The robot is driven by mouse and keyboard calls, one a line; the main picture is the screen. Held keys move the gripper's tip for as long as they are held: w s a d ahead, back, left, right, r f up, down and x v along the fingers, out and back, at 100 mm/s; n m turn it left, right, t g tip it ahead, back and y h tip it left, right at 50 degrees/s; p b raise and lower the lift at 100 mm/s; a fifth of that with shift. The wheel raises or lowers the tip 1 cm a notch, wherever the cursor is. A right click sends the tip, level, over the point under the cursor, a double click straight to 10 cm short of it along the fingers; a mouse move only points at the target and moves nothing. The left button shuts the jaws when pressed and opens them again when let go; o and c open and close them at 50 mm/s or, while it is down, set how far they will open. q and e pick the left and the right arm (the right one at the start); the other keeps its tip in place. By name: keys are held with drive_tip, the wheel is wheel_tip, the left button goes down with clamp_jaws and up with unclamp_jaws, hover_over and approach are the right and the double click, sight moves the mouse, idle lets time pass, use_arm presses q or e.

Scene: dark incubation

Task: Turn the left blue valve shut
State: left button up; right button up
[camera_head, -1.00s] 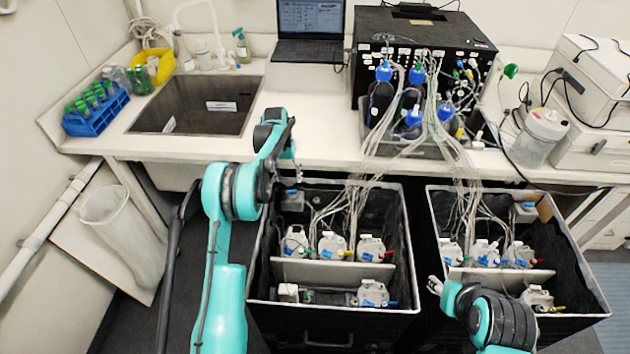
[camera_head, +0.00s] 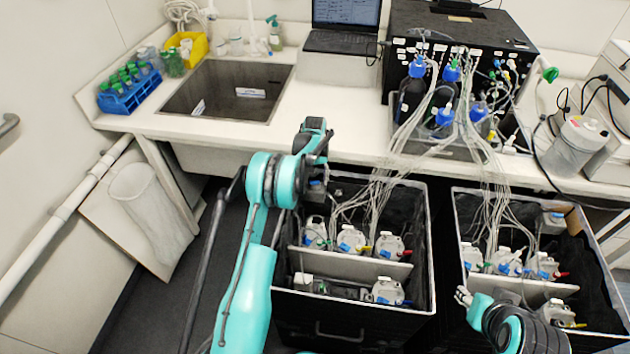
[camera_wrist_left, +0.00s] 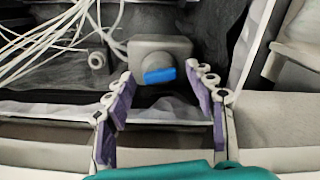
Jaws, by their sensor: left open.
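The left blue valve (camera_head: 316,183) is a blue handle on a grey box at the back left corner of the left black crate (camera_head: 350,331). In the left wrist view the blue handle (camera_wrist_left: 159,75) lies roughly level, in front of its grey body. My left gripper (camera_head: 320,160) is above that corner, pointing down. In the wrist view its purple-padded fingers (camera_wrist_left: 160,84) are spread apart, with the handle seen between them. Contact cannot be judged. My right gripper (camera_head: 463,296) is low beside the right crate's front left; its fingers are too small to read.
Several pump bottles (camera_head: 351,239) and a tangle of clear tubes (camera_head: 376,195) fill the left crate. A second crate (camera_head: 612,283) stands to the right with another blue valve (camera_head: 555,215). The bench with its sink (camera_head: 228,90) runs behind the crates.

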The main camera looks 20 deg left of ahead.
sight(315, 182)
use_arm(q)
drive_tip(key=c, duration=1.2)
drive_tip(key=shift+o, duration=0.2)
drive_tip(key=shift+m+b, duration=0.45)
drive_tip(key=shift+m, duration=1.15)
drive_tip(key=o, duration=1.2)
drive_tip(key=shift+c, duration=0.2)
wheel_tip(315, 182, up, 12)
drive_tip(key=shift+r, duration=0.1)
